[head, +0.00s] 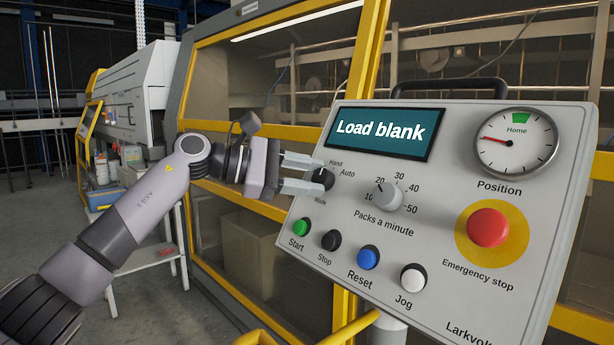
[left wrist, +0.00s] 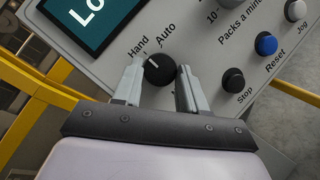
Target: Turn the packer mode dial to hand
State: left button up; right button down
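The mode dial (head: 324,180) is a round black knob on the left of the grey control panel, partly hidden by my left gripper in the head view. In the left wrist view the dial (left wrist: 159,71) shows whole. Its white mark points up and left, nearer the "Hand" label than the "Auto" label. My left gripper (head: 314,174) is open, with one finger on each side of the dial. In the left wrist view the left gripper (left wrist: 159,78) has its left finger close to the knob and a gap on the right; contact is not clear. My right gripper is not in view.
The pace knob (head: 388,197) sits right of the dial. The green Start (head: 301,227), black Stop (head: 331,240), blue Reset (head: 368,257) and white Jog (head: 413,277) buttons lie below. A red emergency stop (head: 488,228) is at right.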

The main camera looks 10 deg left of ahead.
pick_arm(q)
jog(key=o, duration=0.4)
jog(key=shift+c, duration=0.2)
jog(key=b+v, duration=0.2)
jog(key=v, duration=0.5)
jog(key=shift+a, duration=0.1)
